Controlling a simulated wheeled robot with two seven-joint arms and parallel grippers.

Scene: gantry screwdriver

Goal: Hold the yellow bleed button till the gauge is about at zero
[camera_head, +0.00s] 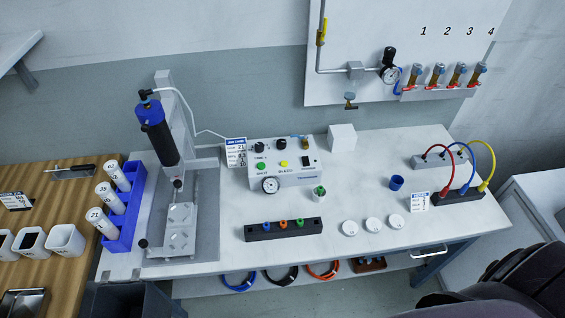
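The control box (313,176) stands on the white bench, below and left of the wall panel. The yellow bleed button (283,164) is on its sloped front, close to the printed word BLEED. A green button (261,166) is left of it, and a black rocker switch (305,161) is right of it. The round gauge (270,185) is low on the box's front left; its needle is too small to read. Nothing touches the yellow button. Neither of my grippers is visible; dark rounded links at the bottom right look like part of my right arm.
A screwdriver gantry (164,85) stands left of the box. A cable block (459,198) is at right. Another gauge (390,75) is on the wall panel (360,30).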

